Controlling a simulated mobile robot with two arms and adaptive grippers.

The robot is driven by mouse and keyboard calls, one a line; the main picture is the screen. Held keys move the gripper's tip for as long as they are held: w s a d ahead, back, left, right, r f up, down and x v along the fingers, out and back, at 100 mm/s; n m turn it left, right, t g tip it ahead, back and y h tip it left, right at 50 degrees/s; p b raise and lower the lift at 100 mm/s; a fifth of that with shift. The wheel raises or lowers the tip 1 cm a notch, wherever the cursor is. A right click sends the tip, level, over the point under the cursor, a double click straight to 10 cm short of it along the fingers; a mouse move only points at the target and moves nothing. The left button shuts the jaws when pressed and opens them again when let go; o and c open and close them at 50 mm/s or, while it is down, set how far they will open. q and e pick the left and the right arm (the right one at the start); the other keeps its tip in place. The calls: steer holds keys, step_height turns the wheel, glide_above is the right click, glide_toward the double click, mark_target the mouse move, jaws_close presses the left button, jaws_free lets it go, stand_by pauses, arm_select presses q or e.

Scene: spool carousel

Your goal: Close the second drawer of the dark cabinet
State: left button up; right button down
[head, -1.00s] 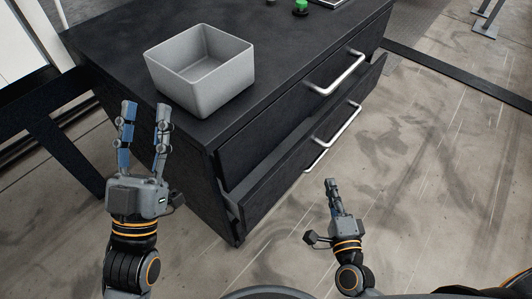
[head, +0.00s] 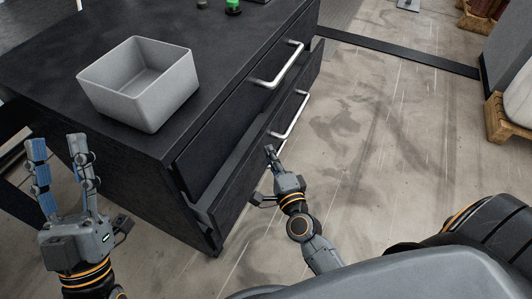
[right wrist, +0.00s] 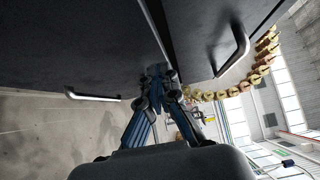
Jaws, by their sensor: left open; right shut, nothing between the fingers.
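The dark cabinet (head: 218,58) stands at the left and centre of the head view. Its second drawer (head: 238,188) sticks out a little beyond the upper drawer front, leaving a narrow gap along its top. Its metal handle (head: 290,118) also shows in the right wrist view (right wrist: 92,97). My right gripper (head: 270,151) is shut and empty, close to the second drawer front, near the lower end of its handle. In the right wrist view its fingertips (right wrist: 158,72) overlap the line between the two drawer fronts; contact is unclear. My left gripper (head: 57,142) is open and empty at the cabinet's left side.
A grey open box (head: 140,85) sits on the cabinet top, with a green-topped object (head: 233,7) further back. The upper drawer's handle (head: 278,65) protrudes above. Floor right of the cabinet is mostly clear; a wooden pallet (head: 505,118) stands at the far right.

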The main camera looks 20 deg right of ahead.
mark_target(249, 148)
arm_select(q)
steer(key=shift+s+r, duration=0.2)
steer(key=shift+s, duration=0.1)
arm_select(e)
steer(key=shift+w+a, duration=0.45)
steer(key=shift+w, duration=0.1)
steer(key=w+a+p, duration=0.1)
steer(key=w+a, duration=0.2)
steer(key=shift+w+r, duration=0.1)
steer(key=shift+w, duration=0.2)
arm_select(q)
steer(key=w+f+g+y, duration=0.1)
steer(key=w+f+g, duration=0.2)
steer(key=w+f, duration=0.1)
steer(key=shift+d+f+g, duration=0.25)
steer(key=shift+f+g, duration=0.15)
steer(key=shift+f, duration=0.15)
arm_select(e)
steer(key=shift+w+a, duration=0.1)
steer(key=shift+a, duration=0.1)
arm_select(q)
steer(key=shift+p, duration=0.3)
